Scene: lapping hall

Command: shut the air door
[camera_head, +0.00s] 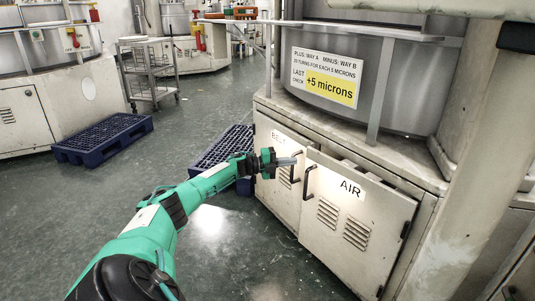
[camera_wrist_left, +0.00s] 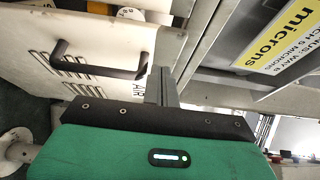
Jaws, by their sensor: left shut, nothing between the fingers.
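The air door (camera_head: 356,217) is the right-hand pale door of the cabinet, with an AIR label, vent slots and a black bar handle (camera_head: 308,183). It stands a little ajar: a gap shows along its top edge, and its hinges are on the right. In the left wrist view the air door (camera_wrist_left: 95,35) fills the upper left, with its handle (camera_wrist_left: 98,68). My left gripper (camera_head: 290,160) is shut and empty, near the door's upper left corner; whether it touches cannot be told. Its fingers also show in the left wrist view (camera_wrist_left: 160,85). My right gripper is out of view.
The belt door (camera_head: 283,190) is left of the air door, partly behind my left gripper. A sloping pale column (camera_head: 470,150) stands at the right. Blue pallets (camera_head: 104,139) and a wire trolley (camera_head: 150,75) stand behind. The floor in front of the cabinet is clear.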

